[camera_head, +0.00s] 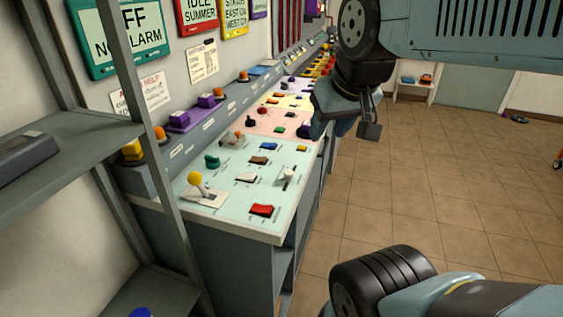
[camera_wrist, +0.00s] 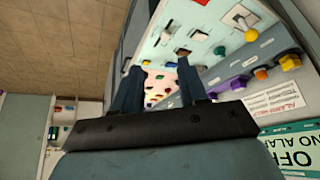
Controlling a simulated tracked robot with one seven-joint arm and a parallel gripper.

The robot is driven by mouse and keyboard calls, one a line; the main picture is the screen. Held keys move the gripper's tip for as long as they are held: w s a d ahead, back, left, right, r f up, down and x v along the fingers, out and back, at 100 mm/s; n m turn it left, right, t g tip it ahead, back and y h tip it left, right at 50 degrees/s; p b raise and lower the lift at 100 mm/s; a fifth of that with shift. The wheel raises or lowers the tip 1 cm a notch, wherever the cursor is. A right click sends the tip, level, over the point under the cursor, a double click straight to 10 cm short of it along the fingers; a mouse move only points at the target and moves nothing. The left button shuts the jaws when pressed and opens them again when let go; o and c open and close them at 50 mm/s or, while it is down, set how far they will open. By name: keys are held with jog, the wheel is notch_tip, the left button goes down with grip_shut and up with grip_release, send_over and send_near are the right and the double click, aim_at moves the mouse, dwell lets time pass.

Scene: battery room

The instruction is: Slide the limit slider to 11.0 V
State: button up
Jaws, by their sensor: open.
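My gripper (camera_head: 344,128) is open and empty, held in the air beyond the right edge of the control desk in the head view. In the wrist view its two fingers (camera_wrist: 160,66) stand apart with the desk behind them. On the near pale green panel (camera_head: 230,209), a small white upright handle (camera_head: 288,178) stands at a dark slot near the right edge. It looks like a slider, but its label and scale are too small to read. I cannot tell its setting. My gripper is apart from it.
Pink and yellow panels continue farther back. A grey shelf rack (camera_head: 75,138) stands at the left. The tiled floor (camera_head: 430,190) to the right is open.

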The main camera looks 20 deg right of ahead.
jog(key=shift+o, duration=1.3)
jog(key=shift+w, duration=0.2)
jog(key=n+g, duration=0.2)
jog(key=g, duration=0.4)
send_over(289, 172)
notch_tip(289, 172, down, 9)
notch_tip(289, 172, down, 14)
jog(key=shift+w+f, duration=0.1)
jog(key=shift+w, duration=0.05)
jog(key=shift+c, duration=0.2)
grip_shut()
